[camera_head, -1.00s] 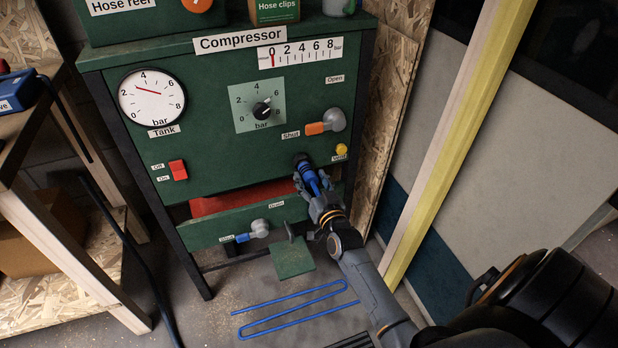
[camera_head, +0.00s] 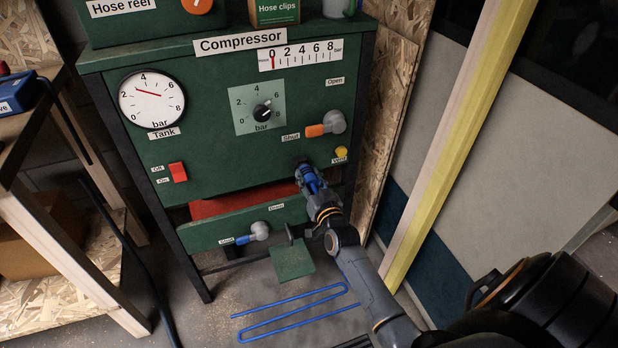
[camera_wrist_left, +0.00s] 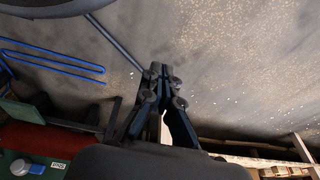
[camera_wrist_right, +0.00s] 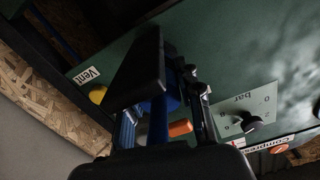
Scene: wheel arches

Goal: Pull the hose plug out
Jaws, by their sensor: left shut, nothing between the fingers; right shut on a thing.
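The blue hose plug (camera_head: 309,175) is at the dark socket at the lower right of the green compressor panel (camera_head: 220,150). My right gripper (camera_head: 311,183) is shut on the plug, its fingers on both sides of it. I cannot tell whether the plug is fully seated. In the right wrist view, blue parts of the plug (camera_wrist_right: 158,118) show between the dark fingers, and the socket is hidden. My left gripper (camera_wrist_left: 160,72) shows only in its own wrist view, shut and empty above the floor.
Near the plug are a yellow vent button (camera_head: 341,152) and an orange-handled valve (camera_head: 326,127) with its handle towards "Shut". The tank gauge (camera_head: 152,98) reads about 3. A blue-handled drain valve (camera_head: 252,234) is below. A yellow-edged post (camera_head: 450,150) stands at right.

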